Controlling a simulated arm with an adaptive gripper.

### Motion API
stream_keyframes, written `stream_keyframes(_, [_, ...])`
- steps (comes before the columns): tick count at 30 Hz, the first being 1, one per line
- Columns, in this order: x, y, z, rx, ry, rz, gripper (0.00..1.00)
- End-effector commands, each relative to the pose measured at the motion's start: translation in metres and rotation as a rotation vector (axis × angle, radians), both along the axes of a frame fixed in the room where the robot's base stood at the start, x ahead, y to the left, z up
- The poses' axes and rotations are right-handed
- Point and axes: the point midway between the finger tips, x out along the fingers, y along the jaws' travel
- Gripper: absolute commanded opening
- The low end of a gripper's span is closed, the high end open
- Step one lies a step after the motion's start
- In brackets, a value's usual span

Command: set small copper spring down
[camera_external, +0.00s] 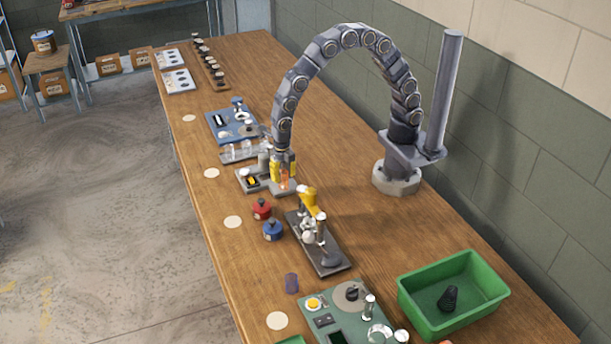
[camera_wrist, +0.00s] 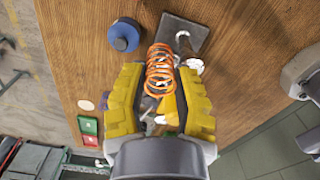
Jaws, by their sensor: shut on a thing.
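The small copper spring is an orange open coil; it shows upright between the yellow fingers of my gripper (camera_wrist: 161,82) in the wrist view (camera_wrist: 159,62). My gripper is shut on it. In the external view my gripper (camera_external: 283,172) points down over the middle of the bench, and the spring (camera_external: 284,183) is a small orange patch between the fingers. It is low, close above a grey block beside a small grey station (camera_external: 250,182). I cannot tell whether the spring touches anything below.
A red pot (camera_external: 261,210) and a blue pot (camera_external: 272,231) stand in front, beside a dark fixture (camera_external: 329,266) with a yellow top. A green bin (camera_external: 480,303) holding a dark coil is at lower right. A blue board (camera_external: 217,125) lies behind. Bare wood lies right of the fixture.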

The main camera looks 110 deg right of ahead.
Motion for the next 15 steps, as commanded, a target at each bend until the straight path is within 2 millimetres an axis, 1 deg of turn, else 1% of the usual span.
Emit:
stream_keyframes(2, [0.001,0.000,0.004,0.001,-0.003,0.000,0.07])
stream_keyframes(5, [0.002,0.000,0.017,0.000,-0.007,0.001,0.06])
stream_keyframes(7, [0.002,0.001,0.031,0.002,-0.008,0.000,0.06])
stream_keyframes(11, [0.001,0.000,0.053,0.001,-0.005,0.000,0.06])
stream_keyframes(12, [0.000,-0.006,0.056,0.001,-0.004,-0.020,0.06])
stream_keyframes(15, [-0.004,-0.026,0.054,-0.001,0.000,-0.095,0.06])
